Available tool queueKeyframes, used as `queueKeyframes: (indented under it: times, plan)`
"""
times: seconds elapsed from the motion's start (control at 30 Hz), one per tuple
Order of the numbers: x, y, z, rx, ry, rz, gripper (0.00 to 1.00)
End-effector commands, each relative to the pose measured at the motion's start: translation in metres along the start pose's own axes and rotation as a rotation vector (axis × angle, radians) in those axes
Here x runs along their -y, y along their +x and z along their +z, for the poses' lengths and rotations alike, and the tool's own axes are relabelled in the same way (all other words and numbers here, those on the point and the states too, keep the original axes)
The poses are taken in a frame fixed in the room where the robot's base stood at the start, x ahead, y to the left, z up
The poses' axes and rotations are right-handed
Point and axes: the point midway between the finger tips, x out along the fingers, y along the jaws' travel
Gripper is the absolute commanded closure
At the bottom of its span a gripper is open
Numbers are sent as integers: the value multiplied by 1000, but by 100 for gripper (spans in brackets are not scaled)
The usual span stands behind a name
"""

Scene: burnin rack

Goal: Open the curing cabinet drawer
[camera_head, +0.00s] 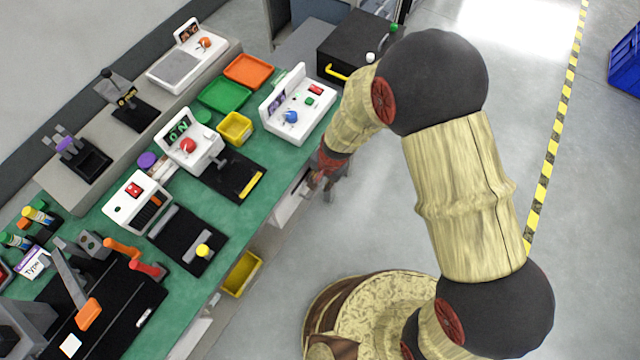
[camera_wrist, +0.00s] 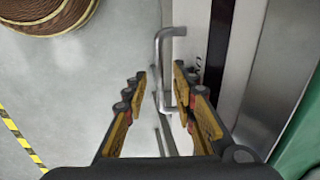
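The curing cabinet drawer has a white front (camera_wrist: 195,35) with dark lettering, partly hidden by my right finger in the wrist view. A grey metal bar handle (camera_wrist: 159,55) stands out from it. My gripper (camera_wrist: 160,76) is open, with one finger on each side of the handle; gaps show, and I see no firm grip. In the head view my gripper (camera_head: 326,182) is low beside the bench's front edge, next to a white cabinet part (camera_head: 288,208) under the bench. I cannot tell from these views whether the drawer is fully shut.
The green bench top (camera_head: 190,290) carries several devices and trays along the left. A yellow bin (camera_head: 241,273) sits under the bench edge. A black cabinet (camera_head: 350,45) with a yellow handle stands beyond the bench.

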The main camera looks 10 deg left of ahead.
Motion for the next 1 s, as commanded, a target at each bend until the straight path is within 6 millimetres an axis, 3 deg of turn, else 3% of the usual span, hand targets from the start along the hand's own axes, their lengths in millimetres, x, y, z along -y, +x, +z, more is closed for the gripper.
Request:
queueKeyframes:
  times: [0.33,0.8,1.0]
  plan:
    - [1,7,0,-1,0,-1,74]
    - [0,7,0,0,0,-1,100]
    - [0,7,0,0,0,-1,100]
